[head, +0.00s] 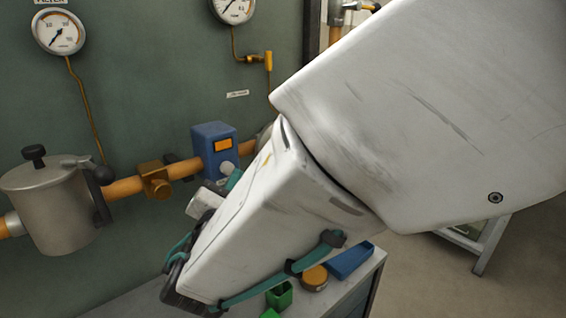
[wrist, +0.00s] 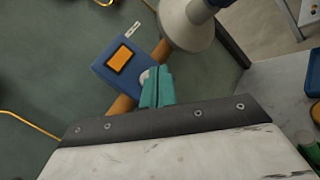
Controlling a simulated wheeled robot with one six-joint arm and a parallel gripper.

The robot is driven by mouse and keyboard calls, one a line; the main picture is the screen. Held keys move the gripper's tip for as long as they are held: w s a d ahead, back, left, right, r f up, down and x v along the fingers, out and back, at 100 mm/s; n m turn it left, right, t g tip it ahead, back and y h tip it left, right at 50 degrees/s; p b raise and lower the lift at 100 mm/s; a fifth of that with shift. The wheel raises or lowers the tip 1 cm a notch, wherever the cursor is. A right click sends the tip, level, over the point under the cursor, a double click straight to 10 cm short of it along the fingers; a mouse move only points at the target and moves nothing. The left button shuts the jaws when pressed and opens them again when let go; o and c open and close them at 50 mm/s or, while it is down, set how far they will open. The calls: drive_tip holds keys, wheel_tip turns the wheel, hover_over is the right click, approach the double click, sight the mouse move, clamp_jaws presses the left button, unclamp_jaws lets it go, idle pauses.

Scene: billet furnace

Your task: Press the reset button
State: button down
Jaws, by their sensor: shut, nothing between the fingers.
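A blue box (head: 207,135) with an orange panel (head: 222,146) sits on the orange pipe along the green wall. A pale round button (head: 226,168) shows on its lower front; no reset label is readable. In the wrist view the box (wrist: 101,68) is at upper centre, its button (wrist: 144,76) partly hidden by my gripper (wrist: 157,80). My teal fingers are shut and empty, with their tips right beside the button; I cannot tell whether they touch it. In the head view my arm hides most of my gripper (head: 233,179).
A grey metal pot (head: 50,208) with a black-knobbed lid stands left on the pipe. Two gauges (head: 58,32) hang above. A bench below holds a blue tray (head: 350,260) and a green bin (head: 280,296). A pale cone-shaped part (wrist: 187,25) is close to my gripper.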

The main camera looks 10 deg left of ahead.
drive_tip(key=shift+w+a, duration=0.1)
drive_tip(key=shift+w+a, duration=0.2)
drive_tip(key=shift+a, duration=0.05)
idle(0.3)
drive_tip(key=shift+w+a, duration=0.35)
drive_tip(key=shift+a, duration=0.05)
idle(0.9)
drive_tip(key=shift+s+d, duration=0.6)
drive_tip(key=shift+d, duration=0.15)
drive_tip(key=s+d, duration=0.3)
drive_tip(key=shift+s+d, duration=0.15)
drive_tip(key=shift+d, duration=0.25)
idle(0.7)
